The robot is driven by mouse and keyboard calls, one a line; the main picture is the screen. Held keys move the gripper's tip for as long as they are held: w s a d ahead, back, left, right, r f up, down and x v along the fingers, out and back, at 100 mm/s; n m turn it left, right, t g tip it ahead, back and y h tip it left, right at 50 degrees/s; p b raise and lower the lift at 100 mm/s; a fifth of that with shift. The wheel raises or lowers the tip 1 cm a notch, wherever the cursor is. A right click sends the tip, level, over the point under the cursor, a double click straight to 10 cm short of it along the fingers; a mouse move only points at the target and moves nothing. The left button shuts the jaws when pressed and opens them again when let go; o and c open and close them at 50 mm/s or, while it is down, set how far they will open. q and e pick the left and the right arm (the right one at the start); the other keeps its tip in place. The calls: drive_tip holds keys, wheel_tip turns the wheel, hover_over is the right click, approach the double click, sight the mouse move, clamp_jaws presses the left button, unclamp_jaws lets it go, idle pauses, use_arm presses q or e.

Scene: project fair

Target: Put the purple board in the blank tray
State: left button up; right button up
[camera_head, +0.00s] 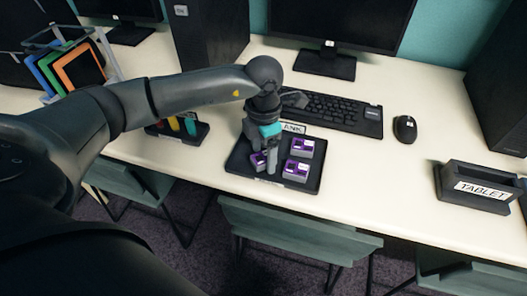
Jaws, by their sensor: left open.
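A dark flat tray (238,162) lies on the desk in front of the keyboard. A label partly hidden behind my gripper, showing "ANK", stands at its back edge. In the tray are purple boards: one at the back right (302,147), one at the front right (296,171) and one at the left (258,161), partly hidden by my gripper. My left gripper (270,168) points down over the tray, between the left board and the right ones. It is open; I cannot tell whether it touches a board. My right gripper is not in view.
A keyboard (335,112) and mouse (405,128) lie behind the tray. A "TABLET" holder (474,187) stands at the right. A small holder (178,130) with coloured items is at the left, near a rack of coloured tablets (80,67). The desk between tray and TABLET holder is clear.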

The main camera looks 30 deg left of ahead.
sight(263, 157)
use_arm(q)
drive_tip(key=shift+r, duration=0.1)
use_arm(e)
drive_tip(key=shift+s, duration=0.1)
use_arm(q)
drive_tip(key=shift+r, duration=0.3)
wheel_tip(263, 157, up, 12)
drive_tip(key=p, duration=0.3)
drive_tip(key=shift+f+p, duration=0.25)
drive_tip(key=shift+p, duration=0.05)
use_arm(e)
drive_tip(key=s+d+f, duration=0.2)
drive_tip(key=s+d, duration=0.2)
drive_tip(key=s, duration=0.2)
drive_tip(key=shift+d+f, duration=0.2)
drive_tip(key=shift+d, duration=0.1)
